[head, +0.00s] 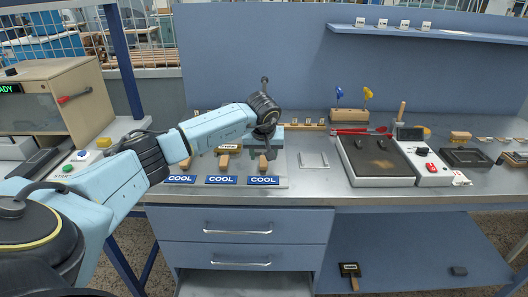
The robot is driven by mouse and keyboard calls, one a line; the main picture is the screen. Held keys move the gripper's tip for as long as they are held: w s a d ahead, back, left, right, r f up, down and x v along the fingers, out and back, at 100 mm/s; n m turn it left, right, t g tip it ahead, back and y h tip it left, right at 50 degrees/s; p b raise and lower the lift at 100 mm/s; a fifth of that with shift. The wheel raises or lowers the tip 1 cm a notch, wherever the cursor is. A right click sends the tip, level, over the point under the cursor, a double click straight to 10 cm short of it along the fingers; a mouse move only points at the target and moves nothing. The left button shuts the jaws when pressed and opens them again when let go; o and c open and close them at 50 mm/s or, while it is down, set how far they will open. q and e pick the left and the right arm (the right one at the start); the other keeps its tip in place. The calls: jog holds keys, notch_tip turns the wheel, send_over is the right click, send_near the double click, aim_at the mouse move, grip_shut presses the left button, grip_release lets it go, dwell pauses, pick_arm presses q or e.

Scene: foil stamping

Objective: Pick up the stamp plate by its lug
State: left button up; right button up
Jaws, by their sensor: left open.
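My left gripper (264,132) points down over the right-hand place of a grey rack on the bench, in the head view. It is open, and its small, dark fingertips are hard to make out against the rack. Several hand tools with wooden handles (223,162) stand in the rack, above blue COOL labels (221,180). A handle (263,163) shows just below the gripper; I cannot tell whether they touch. I cannot tell for sure which piece is the stamp plate or see its lug. A flat silver square plate (313,160) lies right of the rack. My right gripper is not in view.
A hot-plate-like unit (376,161) with a dark top and a white control box (431,164) stand to the right. A wooden holder (349,115) is behind. A machine with a READY display (45,98) stands at left. A wooden-handled tool (350,275) lies on the lower shelf.

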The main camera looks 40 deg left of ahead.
pick_arm(q)
jog(key=x, duration=0.2)
jog(key=shift+w+f, duration=0.1)
jog(key=shift+f, duration=0.2)
jog(key=shift+r, duration=0.1)
grip_shut()
